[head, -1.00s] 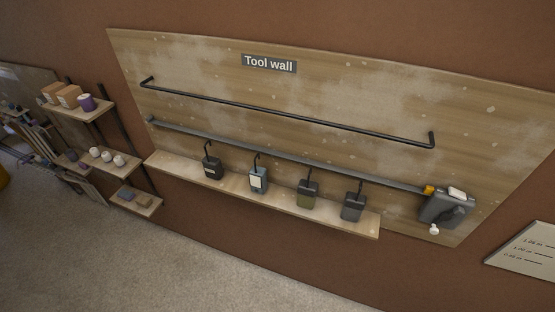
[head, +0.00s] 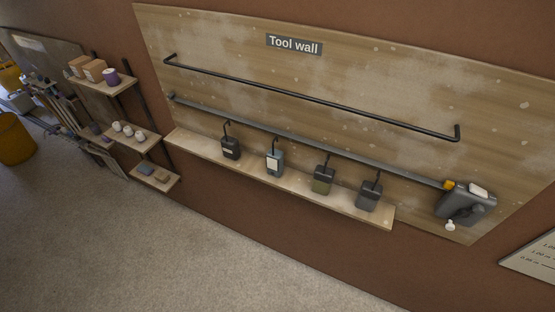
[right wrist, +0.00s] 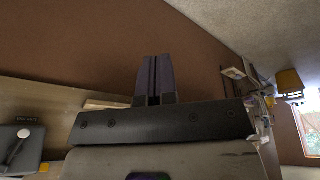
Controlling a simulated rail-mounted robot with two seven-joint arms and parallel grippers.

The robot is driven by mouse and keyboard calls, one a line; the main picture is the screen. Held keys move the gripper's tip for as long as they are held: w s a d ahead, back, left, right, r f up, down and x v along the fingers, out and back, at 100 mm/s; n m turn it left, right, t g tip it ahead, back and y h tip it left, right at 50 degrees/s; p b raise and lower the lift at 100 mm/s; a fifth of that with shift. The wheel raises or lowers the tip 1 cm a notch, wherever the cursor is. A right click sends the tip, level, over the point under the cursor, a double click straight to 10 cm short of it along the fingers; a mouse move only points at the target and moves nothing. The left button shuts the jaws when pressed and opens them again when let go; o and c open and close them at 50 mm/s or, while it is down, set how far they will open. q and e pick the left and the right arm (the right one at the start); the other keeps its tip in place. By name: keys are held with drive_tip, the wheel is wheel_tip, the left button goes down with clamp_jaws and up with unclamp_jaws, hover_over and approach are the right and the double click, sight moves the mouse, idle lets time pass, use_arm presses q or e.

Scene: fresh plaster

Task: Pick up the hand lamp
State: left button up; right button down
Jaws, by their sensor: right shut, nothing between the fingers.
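Several small hand-held devices with hooks on top are lined up along the ledge of the tool wall in the head view. From left they are a black one (head: 230,150), a blue-grey one with a pale front panel (head: 274,163), an olive one (head: 322,182) and a dark grey one (head: 368,197). The pale panel looks like a lamp face, but I cannot tell for sure which is the hand lamp. My right gripper (right wrist: 153,80) shows in the right wrist view, shut and empty, with its fingers together. My left gripper is in neither view.
A grey box (head: 452,206) with a yellow part is at the rail's right end. The wooden ledge (head: 297,185) runs under the devices, with a black bar (head: 310,97) above. Small shelves (head: 150,143) and a yellow bin (head: 15,138) are at left. The floor is clear.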

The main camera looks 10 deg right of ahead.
idle(0.4)
drive_tip(key=shift+c, duration=1)
unclamp_jaws()
drive_tip(key=shift+w, duration=0.1)
